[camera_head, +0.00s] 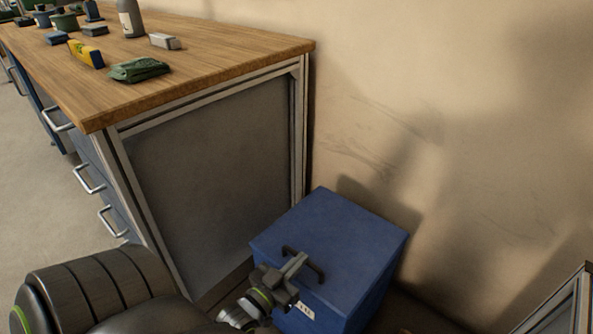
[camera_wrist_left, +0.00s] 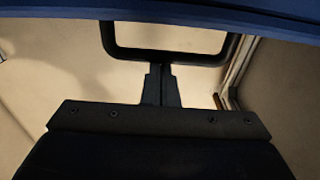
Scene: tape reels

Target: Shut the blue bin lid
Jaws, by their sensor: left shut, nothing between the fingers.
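The blue bin (camera_head: 372,275) stands on the floor between the workbench end and the wall. Its blue lid (camera_head: 335,225) lies flat across the top and looks down; I cannot make out any gap along its front edge. A black handle (camera_head: 318,268) sits at the lid's front edge; it also shows in the left wrist view as a dark loop (camera_wrist_left: 108,45) under a blue edge. My left gripper (camera_head: 301,258) is shut and empty at the handle. In the left wrist view its fingertips (camera_wrist_left: 160,68) meet close by the handle bar; contact is unclear. My right gripper is out of view.
The wall (camera_head: 450,130) is close behind the bin. A framed edge (camera_head: 572,305) shows at lower right.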

